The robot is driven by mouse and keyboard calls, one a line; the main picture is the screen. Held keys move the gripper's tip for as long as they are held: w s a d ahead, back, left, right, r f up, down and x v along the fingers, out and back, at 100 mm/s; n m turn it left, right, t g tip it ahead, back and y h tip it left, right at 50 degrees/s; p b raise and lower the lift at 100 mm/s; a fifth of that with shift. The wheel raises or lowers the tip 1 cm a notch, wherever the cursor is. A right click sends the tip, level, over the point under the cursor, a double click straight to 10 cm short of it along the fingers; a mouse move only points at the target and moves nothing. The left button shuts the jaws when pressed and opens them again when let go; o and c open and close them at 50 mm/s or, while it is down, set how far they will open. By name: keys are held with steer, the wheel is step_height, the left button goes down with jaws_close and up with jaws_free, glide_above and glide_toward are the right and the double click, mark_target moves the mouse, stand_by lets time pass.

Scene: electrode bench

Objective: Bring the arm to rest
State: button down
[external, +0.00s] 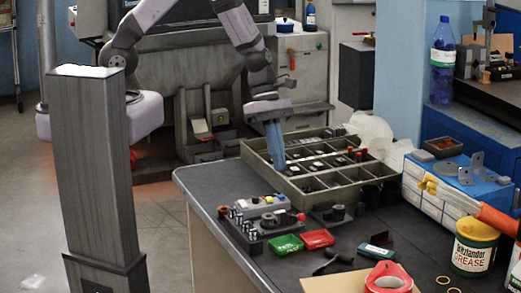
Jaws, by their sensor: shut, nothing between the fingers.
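My gripper (276,158) points down at the end of the arm, with its blue fingers shut and nothing between them. The fingertips are at the left part of the grey compartment tray (252,158). I cannot tell whether they are over its rim or inside a compartment. The arm comes in from the upper left and bends down to the gripper.
The tray holds small dark parts and some red-handled ones. In front are a control block (262,206), green (286,244) and red (318,239) dishes, red tape (388,279) and a grease tub (474,247). A blue bottle (442,62) stands behind right. The bench's left corner is clear.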

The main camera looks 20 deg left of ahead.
steer(key=s+a+m+y, duration=0.3)
steer(key=a+m+y, duration=0.2)
steer(key=a+m, duration=1.25)
steer(key=w+a+r+n+t+h+b, duration=0.15)
steer(key=w+a+r, duration=0.25)
steer(key=w+a, duration=0.5)
steer(key=w+a+r+n+t+b, duration=0.1)
steer(key=w+a+r+n+t, duration=0.3)
steer(key=a, duration=0.9)
step_height(320, 180, down, 55)
steer(key=w+m+g+b, duration=0.1)
steer(key=g+b, duration=0.1)
steer(key=b, duration=5.1)
steer(key=shift+d+b, duration=0.25)
steer(key=shift+b, duration=0.15)
